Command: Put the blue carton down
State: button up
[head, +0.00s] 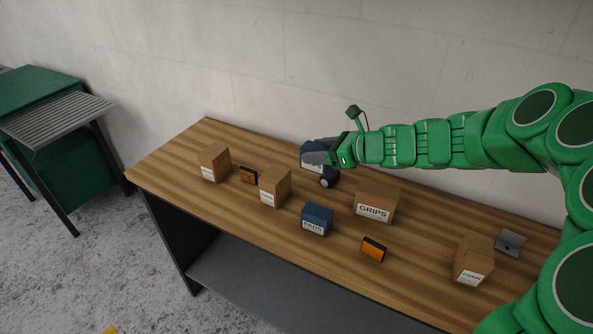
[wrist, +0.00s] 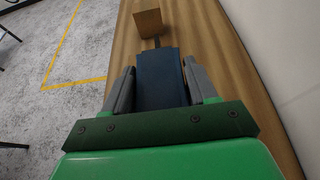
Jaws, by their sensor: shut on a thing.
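My gripper (head: 322,158) is at the back of the wooden workbench and is shut on a blue carton (head: 310,148). In the wrist view the blue carton (wrist: 160,80) sits between the two grey fingers, one on each side. I cannot tell whether its underside touches the bench top. Part of it is hidden behind my fingers in the head view. A second blue carton (head: 317,219), labelled PADS, stands on the bench towards the front, apart from my gripper.
The wooden workbench (head: 150,177) also bears several brown cartons, including GRIPS (head: 375,204) and CHAIN (head: 473,260), and orange reflectors (head: 374,250). A dark round thing (head: 328,181) is just below my gripper. A grey bracket (head: 510,242) lies right. The left back is bare.

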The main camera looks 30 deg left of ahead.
jog(key=shift+s+a+f, duration=0.1)
jog(key=shift+s+a, duration=0.05)
jog(key=shift+a, duration=0.5)
jog(key=shift+s+a, duration=0.1)
jog(key=shift+a, duration=0.5)
jog(key=shift+w+a+f, duration=0.1)
jog(key=shift+a, duration=0.1)
jog(key=shift+w+a+f, duration=1.4)
jog(key=shift+w+f, duration=0.2)
jog(key=shift+w, duration=0.15)
jog(key=shift+w+a+f, duration=1.35)
jog(key=shift+w+f, duration=0.2)
jog(key=shift+w, duration=0.2)
jog(key=shift+w+a+f, duration=1.4)
jog(key=shift+w+f, duration=0.2)
jog(key=shift+w, duration=0.15)
jog(key=shift+f, duration=1.6)
jog(key=shift+f, duration=0.15)
jog(key=o, duration=1.1)
